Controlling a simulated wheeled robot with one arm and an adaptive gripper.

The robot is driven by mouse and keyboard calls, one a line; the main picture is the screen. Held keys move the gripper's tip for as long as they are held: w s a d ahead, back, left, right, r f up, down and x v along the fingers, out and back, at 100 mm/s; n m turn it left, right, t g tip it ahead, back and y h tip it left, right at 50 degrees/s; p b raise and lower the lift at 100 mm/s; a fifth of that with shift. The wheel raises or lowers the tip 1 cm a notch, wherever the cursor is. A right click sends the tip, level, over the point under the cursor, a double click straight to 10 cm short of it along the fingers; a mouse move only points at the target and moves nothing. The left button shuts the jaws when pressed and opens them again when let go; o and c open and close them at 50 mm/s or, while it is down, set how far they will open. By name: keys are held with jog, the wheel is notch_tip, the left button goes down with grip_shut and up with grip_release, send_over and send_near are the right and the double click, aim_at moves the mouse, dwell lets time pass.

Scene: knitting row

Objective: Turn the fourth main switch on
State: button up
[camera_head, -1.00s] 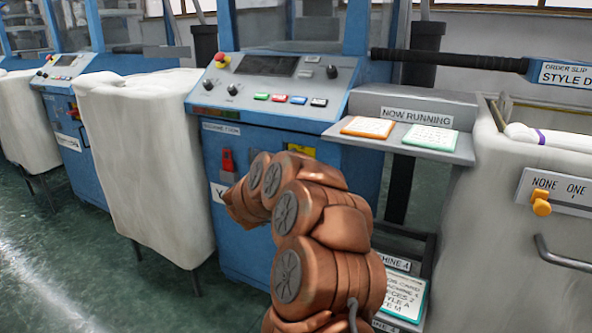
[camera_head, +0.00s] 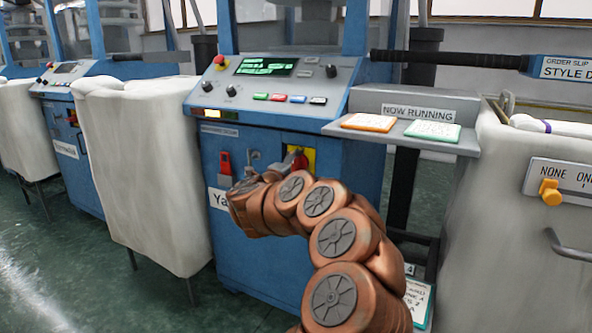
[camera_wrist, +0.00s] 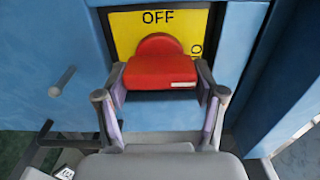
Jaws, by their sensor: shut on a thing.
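The main switch is a red handle (camera_wrist: 155,70) on a yellow plate (camera_wrist: 125,35) with OFF printed at the top. A partly hidden label starting with O stands at the plate's right side. The handle lies crosswise, with its white mark at the right end, toward that label. My gripper (camera_wrist: 161,84) is shut on the handle, one finger at each end. In the head view the red handle (camera_head: 300,160) and yellow plate (camera_head: 310,154) show on the blue machine front (camera_head: 262,255), partly behind my arm. The machine's screen (camera_head: 266,67) is lit with green text.
A red fitting (camera_head: 225,163) sits left of the switch. A grey peg (camera_wrist: 62,80) sticks out left of the plate. A shelf with two cards (camera_head: 403,130) juts out at the right, and a white covered bin (camera_head: 140,170) stands at the left.

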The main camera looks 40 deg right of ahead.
jog(key=shift+s, duration=0.1)
dwell(0.3)
jog(key=o, duration=1.1)
jog(key=shift+o, duration=0.2)
jog(key=shift+a, duration=0.1)
jog(key=v, duration=1.1)
jog(key=shift+a, duration=0.4)
